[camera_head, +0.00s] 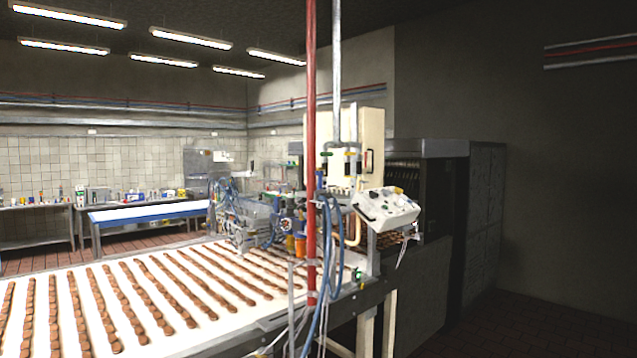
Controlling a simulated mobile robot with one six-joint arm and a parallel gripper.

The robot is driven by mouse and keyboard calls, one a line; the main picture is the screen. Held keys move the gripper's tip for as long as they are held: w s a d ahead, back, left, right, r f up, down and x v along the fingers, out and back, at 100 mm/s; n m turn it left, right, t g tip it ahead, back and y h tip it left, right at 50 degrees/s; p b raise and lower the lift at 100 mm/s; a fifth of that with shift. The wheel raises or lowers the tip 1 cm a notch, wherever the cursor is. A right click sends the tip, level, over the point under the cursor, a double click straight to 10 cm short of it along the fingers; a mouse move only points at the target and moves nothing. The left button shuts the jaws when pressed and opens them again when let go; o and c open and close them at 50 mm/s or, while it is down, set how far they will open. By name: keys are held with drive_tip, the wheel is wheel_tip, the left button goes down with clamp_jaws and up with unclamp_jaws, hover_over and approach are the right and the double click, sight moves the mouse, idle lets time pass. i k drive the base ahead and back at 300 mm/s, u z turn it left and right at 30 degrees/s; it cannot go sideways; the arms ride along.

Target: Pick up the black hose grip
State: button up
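I cannot make out a black hose grip for certain in the head view. Blue hoses (337,262) hang in loops beside a red vertical pipe (311,150), at the near right corner of the conveyor. Small dark and green fittings show near the hoses, too small to tell apart. My gripper is not in view, so its state and its place relative to the hoses do not show.
A white conveyor (60,345) with rows of brown biscuits fills the lower left. A tilted control box (386,208) and a large dark machine (425,185) stand behind the hoses. Brown floor (530,325) at the lower right is clear. Side tables (150,213) line the back wall.

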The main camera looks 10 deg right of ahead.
sight(328, 195)
drive_tip(key=u, duration=1.2)
drive_tip(key=i, duration=3.45)
drive_tip(key=z, duration=3)
